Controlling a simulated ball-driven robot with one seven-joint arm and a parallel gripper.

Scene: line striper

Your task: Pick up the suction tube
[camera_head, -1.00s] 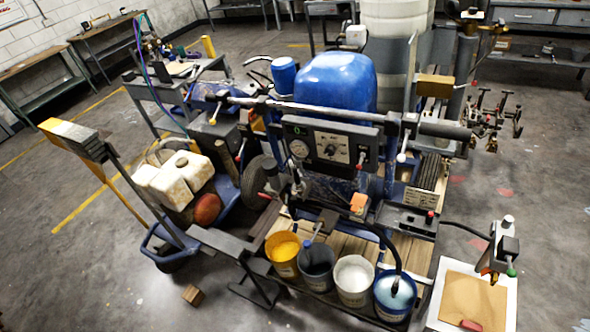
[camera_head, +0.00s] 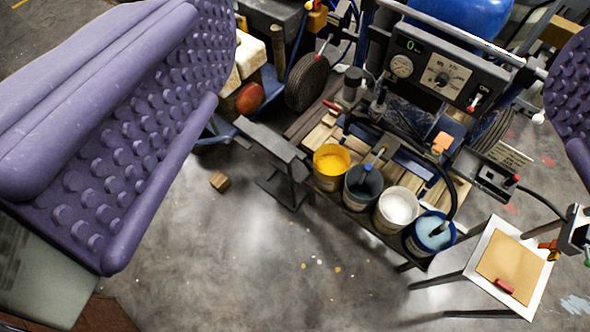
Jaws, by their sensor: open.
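The suction tube appears to be the dark curved hose (camera_head: 459,188) at the front of the blue striping machine. It arches over the pails and its lower end dips into the blue pail (camera_head: 430,236) of pale blue liquid, so its tip is hidden. My gripper (camera_head: 390,90) is open, with one large purple studded finger at the left and the edge of the other at the right border. Nothing is between the fingers. The tube lies beyond them, apart from both, lower right of the picture's middle.
Yellow (camera_head: 331,166), dark (camera_head: 362,188) and white (camera_head: 397,208) pails stand in a row beside the blue one. A control box (camera_head: 440,75) with a gauge is above. A small white table (camera_head: 512,262) stands right. The grey floor (camera_head: 300,265) in front is mostly clear.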

